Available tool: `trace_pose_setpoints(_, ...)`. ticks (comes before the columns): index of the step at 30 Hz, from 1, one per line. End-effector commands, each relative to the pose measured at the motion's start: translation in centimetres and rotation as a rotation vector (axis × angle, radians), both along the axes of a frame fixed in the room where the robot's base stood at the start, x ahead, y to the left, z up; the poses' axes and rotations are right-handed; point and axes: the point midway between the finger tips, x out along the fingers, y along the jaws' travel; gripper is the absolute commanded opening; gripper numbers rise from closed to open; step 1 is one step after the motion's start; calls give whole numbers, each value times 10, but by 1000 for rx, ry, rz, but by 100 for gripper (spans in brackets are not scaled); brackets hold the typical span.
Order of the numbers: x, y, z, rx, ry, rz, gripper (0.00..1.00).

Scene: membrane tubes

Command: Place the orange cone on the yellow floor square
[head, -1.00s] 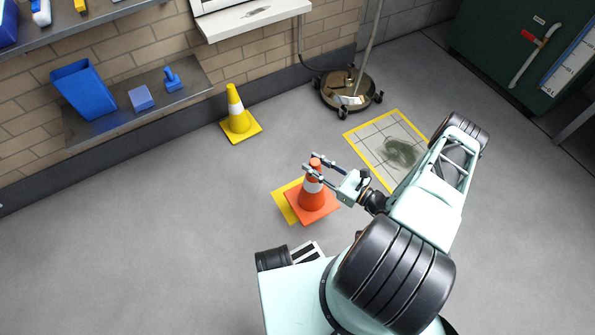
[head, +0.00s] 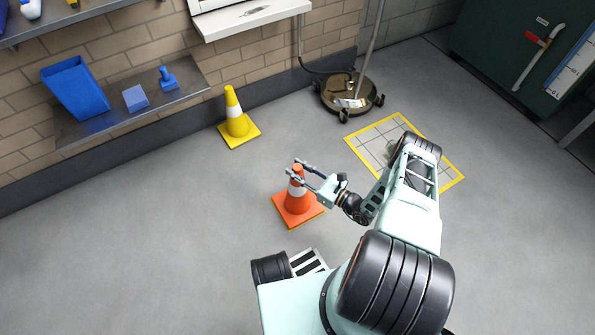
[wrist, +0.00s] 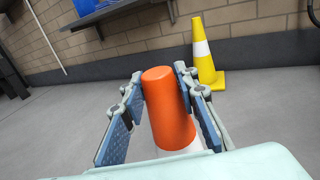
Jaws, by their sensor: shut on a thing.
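The orange cone (head: 297,202) with a white band stands upright in the head view. I cannot tell whether the base touches the floor. My gripper (head: 294,167) is shut on the cone near its top, with a finger on each side. In the wrist view the cone's orange top (wrist: 168,105) is between the blue finger pads of my gripper (wrist: 160,76).
A yellow cone (head: 236,122) stands near the wall, also in the wrist view (wrist: 203,60). A yellow-framed tiled patch (head: 362,147) and a wheeled floor machine (head: 346,97) are behind my arm. A low shelf (head: 190,82) is at left. The floor left of the orange cone is clear.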

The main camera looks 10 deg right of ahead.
Motion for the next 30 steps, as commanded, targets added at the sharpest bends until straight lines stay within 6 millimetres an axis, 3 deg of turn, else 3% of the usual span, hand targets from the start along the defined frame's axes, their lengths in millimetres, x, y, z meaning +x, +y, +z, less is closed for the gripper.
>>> trace_pose_setpoints(10,1,-1,-1,1,-4,-1,0)
trace_pose_setpoints(11,1,-1,-3,-1,-2,-1,29)
trace_pose_setpoints(15,1,-1,-2,0,-1,0,44)
trace_pose_setpoints(26,0,0,0,0,-1,0,46)
trace_pose_setpoints(30,-13,-13,2,0,0,-4,46)
